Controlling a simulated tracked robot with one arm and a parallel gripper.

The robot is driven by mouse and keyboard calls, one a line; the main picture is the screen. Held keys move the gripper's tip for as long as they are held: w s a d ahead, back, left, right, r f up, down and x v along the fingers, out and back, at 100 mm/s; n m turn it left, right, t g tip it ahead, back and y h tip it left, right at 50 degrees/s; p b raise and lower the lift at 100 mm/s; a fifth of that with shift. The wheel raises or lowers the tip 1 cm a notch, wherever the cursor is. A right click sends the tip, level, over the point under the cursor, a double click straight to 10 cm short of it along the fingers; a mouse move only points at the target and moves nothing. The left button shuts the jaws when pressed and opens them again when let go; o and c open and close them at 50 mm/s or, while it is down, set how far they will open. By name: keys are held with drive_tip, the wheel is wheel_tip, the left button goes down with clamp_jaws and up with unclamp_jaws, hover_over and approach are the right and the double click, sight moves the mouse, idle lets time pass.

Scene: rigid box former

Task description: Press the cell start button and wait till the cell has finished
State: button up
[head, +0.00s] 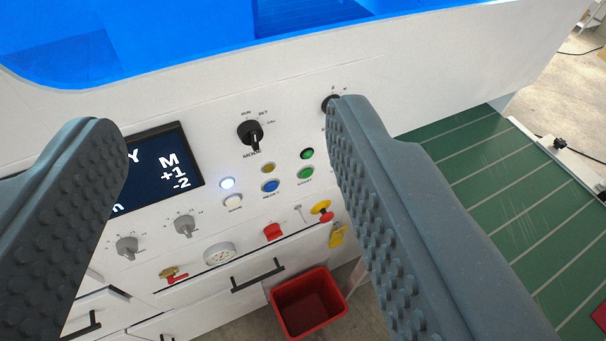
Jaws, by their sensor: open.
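The white control panel of the cell fills the middle of the head view. A green button (306,173) sits at the right end of a row of push buttons, with a small label under it that I cannot read surely. Beside it are a blue button (270,186) and a white button (233,201). Above the row, a white lamp (227,183) is lit; a yellow lamp (268,168) and a green lamp (307,154) look unlit. My gripper (222,118) is open and empty, its fingers spread in front of the panel. The left finger partly hides the dark display (170,165).
A red bin (309,304) stands below. A green conveyor (490,190) runs at right. A blue cover (180,35) is above.

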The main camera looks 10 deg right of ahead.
idle(0.4)
drive_tip(key=shift+w, duration=0.1)
drive_tip(key=c, duration=0.7)
drive_tip(key=w+f, duration=0.2)
drive_tip(key=w+d+f+m+g+p, duration=0.1)
drive_tip(key=w+f, duration=0.1)
drive_tip(key=w+d+f+m+p, duration=0.1)
drive_tip(key=w+f, duration=0.1)
drive_tip(key=shift+w+d+g+y, duration=0.2)
drive_tip(key=shift+g+y, duration=0.1)
drive_tip(key=shift+y, duration=0.1)
clamp_jaws()
drive_tip(key=w+d+f+m+g+p, duration=0.1)
drive_tip(key=w+d+f+m+p, duration=0.1)
drive_tip(key=f, duration=0.7)
drive_tip(key=w+d+f+m+g+y+p, duration=0.1)
drive_tip(key=w+d+f+m, duration=0.4)
drive_tip(key=f, duration=0.5)
drive_tip(key=w+d+f+m+g+y+p, duration=0.1)
drive_tip(key=w+d+f+m+g+p, duration=0.1)
drive_tip(key=f+m, duration=0.3)
wheel_tip(320, 180, down, 5)
drive_tip(key=shift+w+d+r+g+p, duration=0.1)
drive_tip(key=shift+w+d+g+p, duration=0.35)
drive_tip(key=shift+w+d, duration=0.4)
